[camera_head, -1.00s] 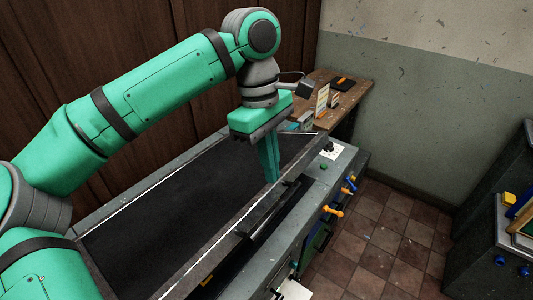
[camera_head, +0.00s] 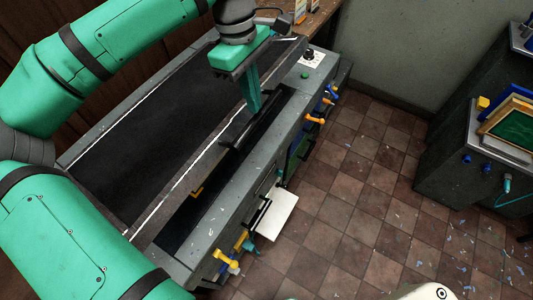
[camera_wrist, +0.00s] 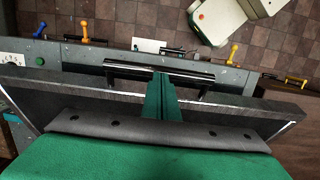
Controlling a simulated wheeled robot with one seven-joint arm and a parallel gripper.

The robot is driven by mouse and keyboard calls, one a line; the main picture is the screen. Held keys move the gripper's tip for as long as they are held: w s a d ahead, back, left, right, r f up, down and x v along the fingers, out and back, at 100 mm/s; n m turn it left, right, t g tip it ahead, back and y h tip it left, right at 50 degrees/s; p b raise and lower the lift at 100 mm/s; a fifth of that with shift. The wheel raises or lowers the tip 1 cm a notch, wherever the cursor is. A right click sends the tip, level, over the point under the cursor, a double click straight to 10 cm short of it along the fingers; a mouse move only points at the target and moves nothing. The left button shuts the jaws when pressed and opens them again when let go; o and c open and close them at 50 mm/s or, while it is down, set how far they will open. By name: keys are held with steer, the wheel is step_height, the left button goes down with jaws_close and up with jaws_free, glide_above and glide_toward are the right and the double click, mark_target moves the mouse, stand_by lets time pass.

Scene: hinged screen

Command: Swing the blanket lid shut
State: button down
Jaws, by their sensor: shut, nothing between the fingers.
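The blanket lid (camera_head: 150,125) is a broad black sheet in a grey metal frame. It lies over the grey cabinet, and its front edge stands above the rim with a dark gap beneath. A black bar handle (camera_wrist: 190,76) runs along that front edge. My gripper (camera_head: 254,108) is shut and empty, pointing down over the front edge close beside the handle. In the wrist view the green fingers (camera_wrist: 161,95) overlap the handle's middle; I cannot tell whether they touch it.
The cabinet front (camera_head: 240,205) carries orange, blue and yellow knobs and a white sheet (camera_head: 274,213) sticking out. A dark cabinet with frames (camera_head: 460,150) stands at the right. Tiled floor (camera_head: 370,190) between them is mostly clear. A wooden wall is behind the lid.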

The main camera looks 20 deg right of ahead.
mark_target(259, 122)
steer(key=shift+f, duration=0.95)
steer(key=shift+s+d+f, duration=0.2)
steer(key=shift+d+f, duration=0.1)
steer(key=shift+f, duration=0.2)
steer(key=shift+s+a+f, duration=0.1)
steer(key=shift+a+f, duration=0.1)
steer(key=shift+f, duration=0.5)
steer(key=shift+s+d+f, duration=0.15)
steer(key=shift+f, duration=0.6)
steer(key=shift+s+d+f, duration=0.1)
steer(key=shift+f, duration=0.6)
step_height(259, 122, down, 10)
steer(key=s+d, duration=0.1)
steer(key=shift+s+d, duration=0.15)
steer(key=shift+s, duration=0.05)
